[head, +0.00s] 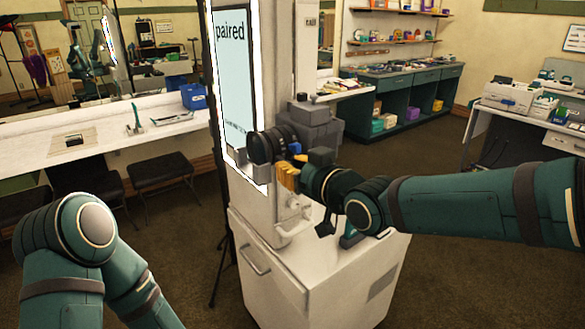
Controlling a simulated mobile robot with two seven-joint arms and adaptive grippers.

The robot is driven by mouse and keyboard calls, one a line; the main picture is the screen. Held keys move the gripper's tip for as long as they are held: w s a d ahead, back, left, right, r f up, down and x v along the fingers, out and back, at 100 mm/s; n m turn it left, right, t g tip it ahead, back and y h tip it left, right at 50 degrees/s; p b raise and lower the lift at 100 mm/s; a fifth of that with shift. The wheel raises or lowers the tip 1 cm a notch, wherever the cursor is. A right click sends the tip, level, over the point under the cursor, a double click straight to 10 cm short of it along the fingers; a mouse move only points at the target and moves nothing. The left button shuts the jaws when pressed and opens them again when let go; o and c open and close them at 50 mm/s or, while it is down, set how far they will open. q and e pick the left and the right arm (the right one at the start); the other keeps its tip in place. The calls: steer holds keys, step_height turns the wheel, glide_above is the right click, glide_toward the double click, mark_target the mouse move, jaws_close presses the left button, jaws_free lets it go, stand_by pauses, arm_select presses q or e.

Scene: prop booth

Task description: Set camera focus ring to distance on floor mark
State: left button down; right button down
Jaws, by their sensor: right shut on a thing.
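A dark camera (311,120) with a thick black lens (265,147) stands on the white cabinet unit, beside the lit screen panel. My right gripper (290,168) reaches in from the right, with its yellow and blue fingertips against the lens. It is shut at the lens, on the focus ring as far as I can see; the fingers hide most of the ring. Its markings are too small to read. No floor mark can be made out. My left arm is at the lower left, and its gripper is out of the picture.
The white cabinet (325,266) stands below the camera, with a lit panel (235,75) reading "paired" at its left. A white counter (120,130) with stools (165,172) is at the left. A teal shelf unit (410,95) and a table (530,115) stand behind. Brown floor is open between.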

steer(key=shift+f, duration=0.25)
steer(key=c, duration=0.9)
jaws_free()
steer(key=shift+c, duration=0.2)
steer(key=shift+r, duration=0.1)
steer(key=shift+s+r, duration=0.1)
steer(key=v, duration=1.2)
